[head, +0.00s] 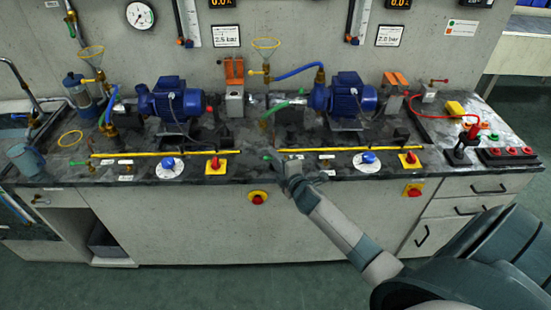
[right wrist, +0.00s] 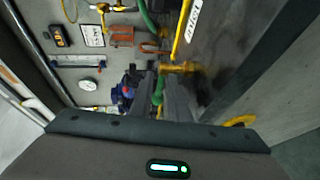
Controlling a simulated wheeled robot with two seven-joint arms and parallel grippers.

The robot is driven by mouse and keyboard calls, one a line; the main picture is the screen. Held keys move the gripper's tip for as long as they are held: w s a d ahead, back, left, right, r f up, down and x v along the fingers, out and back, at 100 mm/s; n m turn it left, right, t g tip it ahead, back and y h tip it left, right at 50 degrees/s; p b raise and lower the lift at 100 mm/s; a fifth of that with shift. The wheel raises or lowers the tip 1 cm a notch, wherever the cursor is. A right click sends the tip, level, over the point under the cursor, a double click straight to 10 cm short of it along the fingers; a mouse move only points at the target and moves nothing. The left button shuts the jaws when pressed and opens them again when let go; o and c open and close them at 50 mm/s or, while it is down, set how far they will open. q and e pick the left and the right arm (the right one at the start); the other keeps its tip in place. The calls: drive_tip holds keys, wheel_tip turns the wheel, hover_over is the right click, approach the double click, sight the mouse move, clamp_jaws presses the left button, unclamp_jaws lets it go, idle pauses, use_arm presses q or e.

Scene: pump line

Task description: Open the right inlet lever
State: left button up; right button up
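A green lever handle (head: 267,158) sits at the front of the bench, near the start of the right pump's yellow pipe. My right gripper (head: 286,163) is right at it in the head view, with the green tip showing on its left side. In the right wrist view the green handle (right wrist: 158,91) shows between the two dark fingers of the right gripper (right wrist: 162,90), with a yellow brass valve body (right wrist: 181,67) just beyond them. I cannot tell whether the fingers press on the handle. My left gripper is in neither view.
The right blue pump (head: 350,92) and left blue pump (head: 170,98) stand behind. A yellow pipe (head: 345,149) runs along the front, with a blue knob (head: 368,157) and red switch (head: 409,158) to the right. The cabinet front (head: 190,225) drops below.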

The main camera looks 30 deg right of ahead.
clamp_jaws()
drive_tip(key=shift+f, duration=0.1)
idle(1.2)
